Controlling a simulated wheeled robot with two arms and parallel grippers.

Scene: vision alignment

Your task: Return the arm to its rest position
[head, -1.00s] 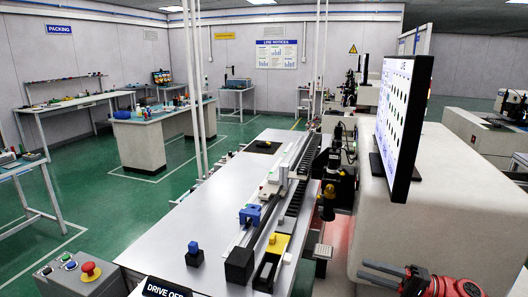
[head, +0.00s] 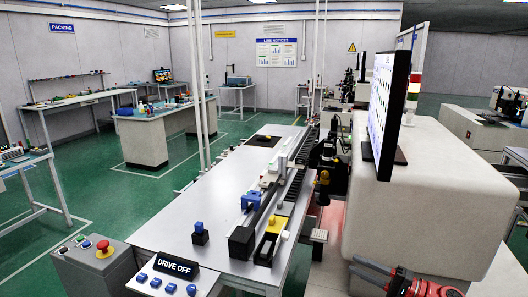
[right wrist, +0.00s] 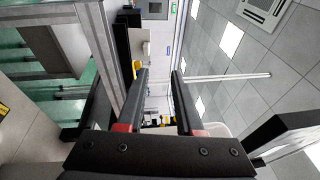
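My right gripper (head: 356,268) shows at the bottom right of the head view, in front of the pale machine housing. Its dark fingers point left and its body is red and black. In the right wrist view its two fingers (right wrist: 158,76) stand apart with nothing between them, so it is open and empty. The fingers appear clear of any surface. My left gripper is not in the head view.
The pale machine housing (head: 425,190) and a monitor (head: 388,110) stand beside the right arm. A control box (head: 92,270) stands bottom left.

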